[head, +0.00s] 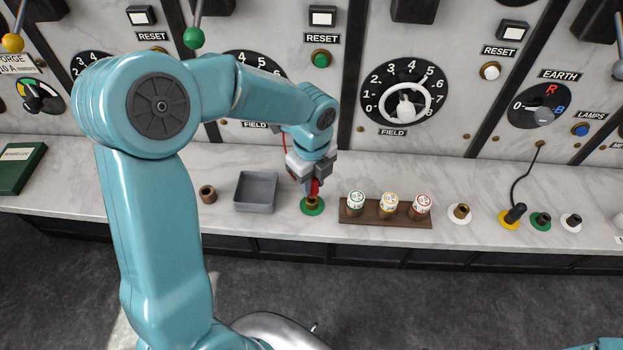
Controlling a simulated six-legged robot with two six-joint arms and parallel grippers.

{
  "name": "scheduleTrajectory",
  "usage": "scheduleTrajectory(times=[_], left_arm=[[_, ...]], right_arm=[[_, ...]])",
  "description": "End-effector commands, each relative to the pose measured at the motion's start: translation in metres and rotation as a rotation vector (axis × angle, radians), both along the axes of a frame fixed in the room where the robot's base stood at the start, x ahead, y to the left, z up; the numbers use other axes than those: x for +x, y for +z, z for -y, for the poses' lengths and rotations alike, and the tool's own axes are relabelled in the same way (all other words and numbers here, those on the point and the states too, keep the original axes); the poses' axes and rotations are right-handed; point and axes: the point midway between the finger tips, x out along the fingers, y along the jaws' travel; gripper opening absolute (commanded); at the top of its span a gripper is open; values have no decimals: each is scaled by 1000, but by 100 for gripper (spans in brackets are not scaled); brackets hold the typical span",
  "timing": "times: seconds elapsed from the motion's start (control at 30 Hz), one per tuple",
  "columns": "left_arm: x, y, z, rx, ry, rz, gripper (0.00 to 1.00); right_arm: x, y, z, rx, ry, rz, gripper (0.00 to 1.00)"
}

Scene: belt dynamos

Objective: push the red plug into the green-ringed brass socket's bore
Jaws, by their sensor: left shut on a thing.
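The red plug (315,187) is held upright in my left gripper (314,180), which is shut on it. The plug's lower end is right at the mouth of a brass socket (312,203) with a green ring (313,211) on the marble ledge. I cannot tell whether its tip is inside the bore or just above it. The gripper hides the upper part of the plug. A bit of red lead shows behind my left wrist. My right gripper is not in view.
A grey tray (241,206) and a bare brass socket (208,194) stand left of the green-ringed socket. A wooden rack (371,217) with three labelled fuses stands close on the right. Farther right are several ringed sockets, one with a black plug (515,213). The dial panel rises behind.

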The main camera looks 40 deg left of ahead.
Motion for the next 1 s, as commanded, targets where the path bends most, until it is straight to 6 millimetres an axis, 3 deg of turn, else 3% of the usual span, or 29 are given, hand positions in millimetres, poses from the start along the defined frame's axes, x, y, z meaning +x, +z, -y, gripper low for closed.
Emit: scheduleTrajectory(times=[1.0], left_arm=[[0,-27,0,0,0,-1,0]], right_arm=[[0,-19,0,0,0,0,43]])
